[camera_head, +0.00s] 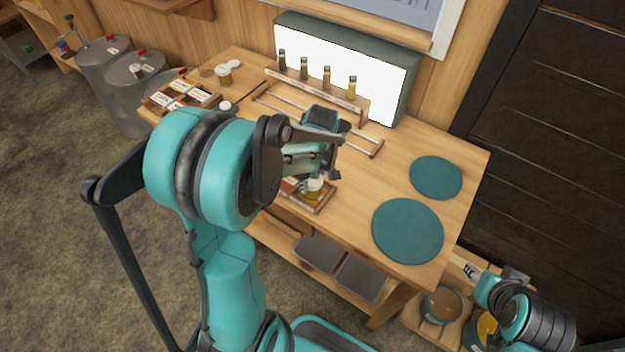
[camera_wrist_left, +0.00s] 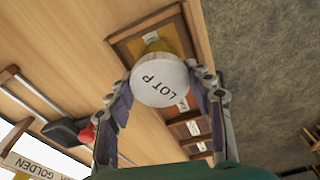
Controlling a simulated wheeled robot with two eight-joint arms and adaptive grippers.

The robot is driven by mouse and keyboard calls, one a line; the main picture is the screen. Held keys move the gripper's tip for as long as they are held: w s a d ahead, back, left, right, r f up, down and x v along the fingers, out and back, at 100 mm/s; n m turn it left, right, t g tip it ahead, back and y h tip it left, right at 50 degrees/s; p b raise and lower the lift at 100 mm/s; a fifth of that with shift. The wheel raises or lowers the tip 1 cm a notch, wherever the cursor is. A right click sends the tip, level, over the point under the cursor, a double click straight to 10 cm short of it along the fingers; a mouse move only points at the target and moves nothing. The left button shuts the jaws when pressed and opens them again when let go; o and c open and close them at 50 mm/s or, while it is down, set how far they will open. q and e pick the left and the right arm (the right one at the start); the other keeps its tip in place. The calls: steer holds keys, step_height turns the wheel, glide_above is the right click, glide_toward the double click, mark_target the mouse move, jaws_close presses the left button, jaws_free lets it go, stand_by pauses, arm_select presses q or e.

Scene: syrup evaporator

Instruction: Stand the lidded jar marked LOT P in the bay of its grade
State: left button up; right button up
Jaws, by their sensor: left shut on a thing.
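The LOT P jar (camera_wrist_left: 160,80) shows its white lid, printed LOT P, in the left wrist view. Its yellow-amber body shows beside the lid, and in the head view (camera_head: 314,192). My left gripper (camera_head: 318,172) is shut on this jar, one finger on each side, and it also shows in the left wrist view (camera_wrist_left: 163,98). The jar is over or in the end bay of a wooden bay tray (camera_wrist_left: 118,44), at the table's front edge; I cannot tell if it touches the floor. The bay labels are too small to read. My right gripper (camera_head: 512,276) is low at the right, its fingers unclear.
A rack (camera_head: 318,94) with several sample vials stands before a lit panel (camera_head: 345,75). A rail frame (camera_head: 370,150) lies behind my left gripper. A box of labelled cards (camera_head: 180,97) stands at the left. Two teal mats (camera_head: 408,231) lie on the right, with bare tabletop around them.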

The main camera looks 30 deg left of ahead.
arm_select(q)
steer(key=shift+f, duration=0.1)
steer(key=o, duration=1.4)
steer(key=shift+o, duration=0.2)
